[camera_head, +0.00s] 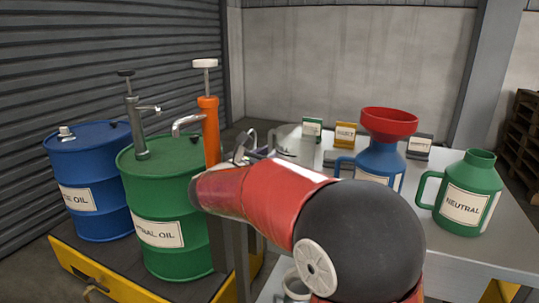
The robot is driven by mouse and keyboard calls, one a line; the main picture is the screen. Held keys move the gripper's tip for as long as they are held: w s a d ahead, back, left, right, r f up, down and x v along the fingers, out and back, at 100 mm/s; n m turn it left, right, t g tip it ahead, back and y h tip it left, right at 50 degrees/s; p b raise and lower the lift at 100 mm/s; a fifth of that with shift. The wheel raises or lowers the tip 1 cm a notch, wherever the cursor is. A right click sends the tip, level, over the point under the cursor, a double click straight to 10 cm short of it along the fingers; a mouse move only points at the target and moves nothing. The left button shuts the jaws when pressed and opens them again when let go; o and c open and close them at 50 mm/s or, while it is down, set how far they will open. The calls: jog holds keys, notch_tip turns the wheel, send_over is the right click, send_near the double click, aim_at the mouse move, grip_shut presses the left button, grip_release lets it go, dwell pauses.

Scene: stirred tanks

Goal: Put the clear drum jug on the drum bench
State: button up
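My arm reaches across the middle of the view, toward the left. My gripper is mostly hidden behind the arm; thin dark and metallic parts near the orange pump may belong to it, and its fingers cannot be made out. A pale jug-like vessel (296,288) shows in part at the bottom edge, below my arm; it may be the clear drum jug, but most of it is hidden. A grey-topped bench (460,248) stands at the right. I cannot tell whether this is the drum bench.
A blue drum (88,180) and a green drum (165,205) with hand pumps stand on a yellow-edged platform (75,265). On the bench are a green jug (465,190) labelled NEUTRAL, a blue jug (378,160) with a red funnel (388,123), and small sign cards (345,134).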

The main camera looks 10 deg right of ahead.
jog(key=shift+r, duration=0.2)
jog(key=v, duration=1.2)
jog(key=shift+b, duration=0.3)
jog(key=shift+s+f, duration=0.1)
